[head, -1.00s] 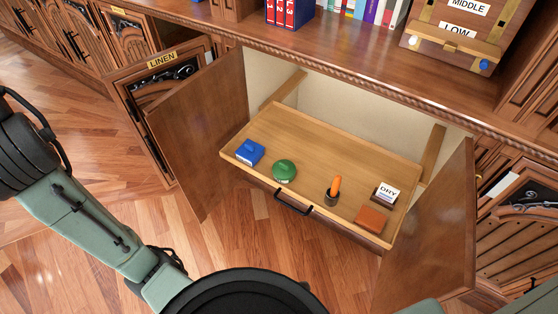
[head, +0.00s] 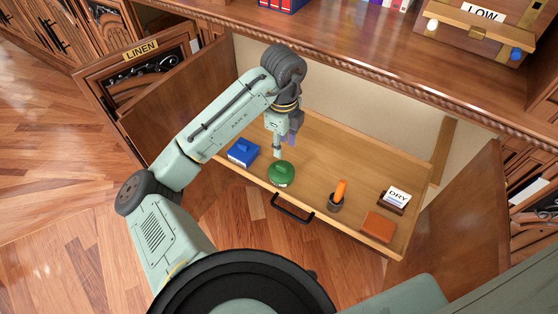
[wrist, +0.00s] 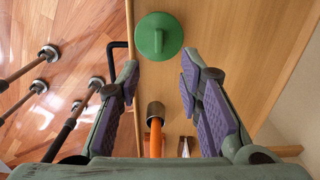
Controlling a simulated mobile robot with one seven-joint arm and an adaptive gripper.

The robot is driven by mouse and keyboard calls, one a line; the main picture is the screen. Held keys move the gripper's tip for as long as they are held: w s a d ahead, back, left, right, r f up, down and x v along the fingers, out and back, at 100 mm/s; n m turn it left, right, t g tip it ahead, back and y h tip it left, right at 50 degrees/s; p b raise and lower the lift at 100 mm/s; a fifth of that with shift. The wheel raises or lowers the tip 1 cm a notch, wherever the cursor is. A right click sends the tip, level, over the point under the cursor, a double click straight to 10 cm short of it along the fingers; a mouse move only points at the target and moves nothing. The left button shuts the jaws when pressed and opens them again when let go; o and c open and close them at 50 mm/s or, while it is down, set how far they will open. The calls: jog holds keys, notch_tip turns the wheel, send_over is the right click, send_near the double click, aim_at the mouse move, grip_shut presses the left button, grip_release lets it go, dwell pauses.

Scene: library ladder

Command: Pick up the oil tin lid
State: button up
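My gripper (head: 284,148) is above the tray, just behind and above the green tin in the head view. In the wrist view my gripper (wrist: 160,75) is open, its purple-padded fingers wide apart with nothing between the tips. The green top lies beyond the fingertips, not touched.
Open cabinet doors (head: 465,220) flank the tray; the shelf edge overhangs behind. Several brown rods (wrist: 67,130) stand left.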

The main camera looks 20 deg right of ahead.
send_over(282, 166)
jog(key=f, duration=0.4)
jog(key=shift+s+f, duration=0.2)
jog(key=shift+f, duration=0.2)
jog(key=f, duration=0.2)
jog(key=f+p, duration=0.1)
jog(key=f, duration=0.2)
jog(key=shift+w+a+f, duration=0.1)
jog(key=shift+w+f, duration=0.1)
jog(key=shift+f, duration=0.1)
jog(key=shift+c, duration=0.2)
grip_shut()
